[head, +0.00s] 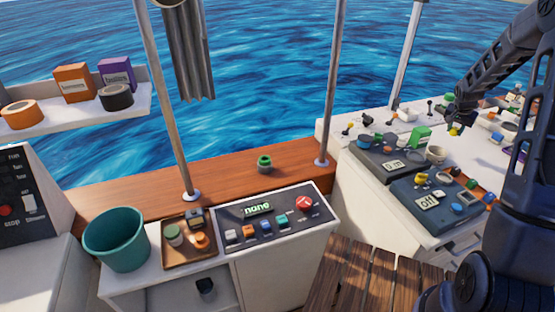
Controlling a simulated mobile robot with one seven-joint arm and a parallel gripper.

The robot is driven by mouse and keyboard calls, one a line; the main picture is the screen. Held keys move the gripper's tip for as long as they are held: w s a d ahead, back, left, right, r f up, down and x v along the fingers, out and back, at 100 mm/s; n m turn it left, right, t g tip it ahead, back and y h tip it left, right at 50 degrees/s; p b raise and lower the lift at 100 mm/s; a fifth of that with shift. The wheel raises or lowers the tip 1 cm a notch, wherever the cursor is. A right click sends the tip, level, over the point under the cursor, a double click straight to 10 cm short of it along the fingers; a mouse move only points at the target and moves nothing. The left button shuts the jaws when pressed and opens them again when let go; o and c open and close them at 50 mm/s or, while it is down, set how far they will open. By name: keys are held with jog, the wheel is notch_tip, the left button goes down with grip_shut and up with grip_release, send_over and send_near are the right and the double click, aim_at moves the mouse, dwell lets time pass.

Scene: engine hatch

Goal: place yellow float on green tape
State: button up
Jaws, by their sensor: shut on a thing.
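My gripper (457,118) is at the right, above the cluttered white counter. It is shut on a small yellow thing (455,131), seemingly the yellow float, which shows just below the fingertips. The fingers are dark and small here, so the exact grip is hard to see. A green ring (264,159), seemingly the green tape, lies on top of a grey roll on the brown wooden ledge, left of the right-hand post. My gripper is well to the right of it and apart from it. Nothing lies on top of the green ring.
A teal bucket (117,240), a wooden tray (188,258) and a button panel (275,218) are at front. Posts (331,85) rise from the ledge.

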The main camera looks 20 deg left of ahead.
jog(key=s+a+r+m, duration=0.1)
jog(key=s+a+r, duration=0.2)
jog(key=s+a, duration=0.85)
jog(key=s+a+r, duration=0.2)
jog(key=a+r, duration=0.2)
jog(key=a, duration=1.6)
jog(key=s+a+r+m, duration=0.1)
jog(key=s+a+r, duration=0.2)
jog(key=s+a, duration=0.85)
jog(key=n+y, duration=0.3)
jog(key=n, duration=0.6)
send_over(265, 158)
jog(key=s, duration=0.1)
notch_tip(265, 158, down, 6)
notch_tip(265, 158, down, 19)
jog(key=shift+s+d+f, duration=0.1)
jog(key=shift+f, duration=0.1)
jog(key=shift+f, duration=0.15)
jog(key=o, duration=0.7)
jog(key=shift+o, duration=1.2)
